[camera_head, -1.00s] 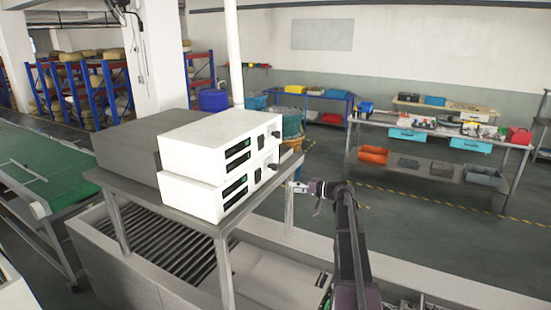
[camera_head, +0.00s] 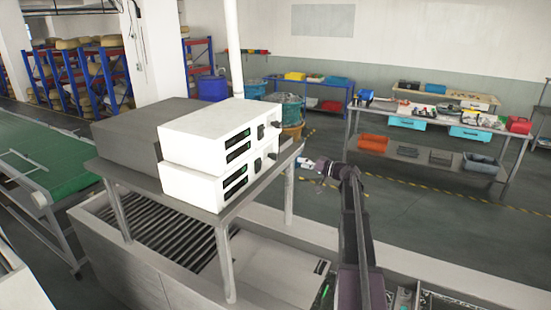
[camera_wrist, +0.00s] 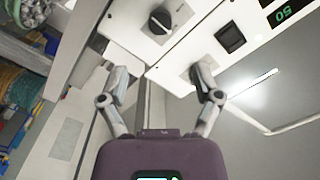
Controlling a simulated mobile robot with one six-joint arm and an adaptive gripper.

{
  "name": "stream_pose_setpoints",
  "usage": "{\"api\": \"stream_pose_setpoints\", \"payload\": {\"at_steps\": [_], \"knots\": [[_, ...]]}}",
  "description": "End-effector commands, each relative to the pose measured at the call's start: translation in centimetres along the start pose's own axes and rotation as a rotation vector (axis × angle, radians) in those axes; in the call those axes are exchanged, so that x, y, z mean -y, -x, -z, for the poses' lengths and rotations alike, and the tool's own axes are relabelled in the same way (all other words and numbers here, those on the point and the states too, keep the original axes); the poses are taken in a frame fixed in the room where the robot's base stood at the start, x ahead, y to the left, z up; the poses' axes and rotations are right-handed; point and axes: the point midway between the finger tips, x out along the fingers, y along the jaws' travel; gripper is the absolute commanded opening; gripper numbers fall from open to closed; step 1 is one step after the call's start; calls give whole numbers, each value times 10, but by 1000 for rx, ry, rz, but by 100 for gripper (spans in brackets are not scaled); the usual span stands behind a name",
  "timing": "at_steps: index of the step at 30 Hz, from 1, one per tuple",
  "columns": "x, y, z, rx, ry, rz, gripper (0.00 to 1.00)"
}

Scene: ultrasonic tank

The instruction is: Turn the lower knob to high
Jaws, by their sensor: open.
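Two white control boxes are stacked on a metal stand in the head view. The upper box (camera_head: 200,130) has a dark knob (camera_head: 276,124) at its right end. The lower box (camera_head: 193,188) has its own dark knob (camera_head: 272,156) there. My gripper (camera_head: 303,164) is to the right of the boxes, near the lower knob's height, apart from it. In the wrist view my gripper (camera_wrist: 160,72) is open and empty. A round black knob (camera_wrist: 160,20) with a pale pointer line lies beyond the fingertips, beside a black rocker switch (camera_wrist: 230,37) and a green display (camera_wrist: 281,13). The right finger overlaps the panel edge.
The metal stand (camera_head: 225,218) juts out under the boxes, close to my gripper. A grey box (camera_head: 140,135) sits behind them. A green conveyor (camera_head: 45,160) is at left, and a loaded workbench (camera_head: 440,130) stands back right. The floor between is open.

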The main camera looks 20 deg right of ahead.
Motion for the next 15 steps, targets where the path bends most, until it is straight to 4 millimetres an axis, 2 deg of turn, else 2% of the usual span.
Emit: {"api": "stream_pose_setpoints", "payload": {"at_steps": [15], "knots": [[0, -77, 0, 2, 0, 2, 82]]}}
